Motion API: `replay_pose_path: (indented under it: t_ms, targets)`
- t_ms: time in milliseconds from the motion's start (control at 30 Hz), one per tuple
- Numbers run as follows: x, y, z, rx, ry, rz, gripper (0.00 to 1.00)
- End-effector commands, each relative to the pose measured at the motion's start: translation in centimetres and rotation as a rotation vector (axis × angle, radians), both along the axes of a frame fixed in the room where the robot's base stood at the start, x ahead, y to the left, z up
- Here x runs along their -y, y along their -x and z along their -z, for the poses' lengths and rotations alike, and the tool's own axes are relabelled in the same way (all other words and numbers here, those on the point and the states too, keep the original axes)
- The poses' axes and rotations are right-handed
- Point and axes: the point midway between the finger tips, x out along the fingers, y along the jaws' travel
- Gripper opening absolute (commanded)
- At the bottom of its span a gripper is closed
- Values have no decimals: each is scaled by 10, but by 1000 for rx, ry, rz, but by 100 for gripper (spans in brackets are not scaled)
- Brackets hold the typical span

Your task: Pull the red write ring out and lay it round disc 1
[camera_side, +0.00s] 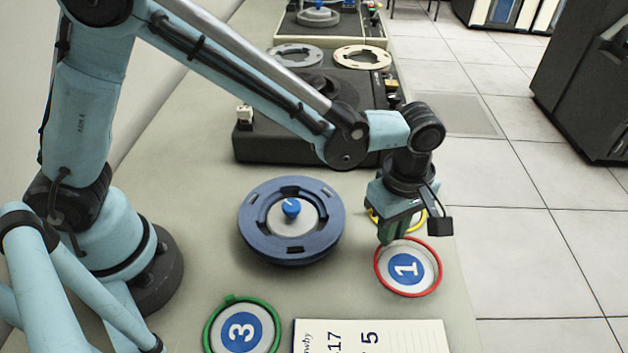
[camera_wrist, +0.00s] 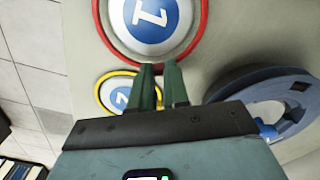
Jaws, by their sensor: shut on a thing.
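The red write ring (camera_side: 409,296) is round disc 1 (camera_side: 404,268), a pale disc with a blue centre and a white 1. The ring also encircles disc 1 in the wrist view (camera_wrist: 207,15). My gripper (camera_side: 388,238) points down at the ring's far edge in the side view, shut on the red ring. Whether the ring rests fully on the table, I cannot tell. The blue tape reel (camera_side: 333,240) with a blue knob (camera_side: 291,207) lies to the left.
A yellow ring (camera_side: 424,217) lies behind my gripper, round disc 2 (camera_wrist: 121,98). A green ring (camera_side: 208,325) surrounds disc 3 (camera_side: 240,334) at the front. A paper card (camera_side: 400,335) lies in front of disc 1. A dark tape unit (camera_side: 290,145) stands behind.

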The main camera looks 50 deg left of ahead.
Motion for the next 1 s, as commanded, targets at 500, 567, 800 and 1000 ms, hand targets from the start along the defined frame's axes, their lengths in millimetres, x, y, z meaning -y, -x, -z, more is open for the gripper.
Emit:
replay_pose_path:
  t_ms: [500,567,800,1000]
  targets:
    - [0,0,8,0,0,0,0]
    - [0,0,8,0,0,0,0]
    - [0,0,8,0,0,0,0]
    - [0,0,11,0,0,0,0]
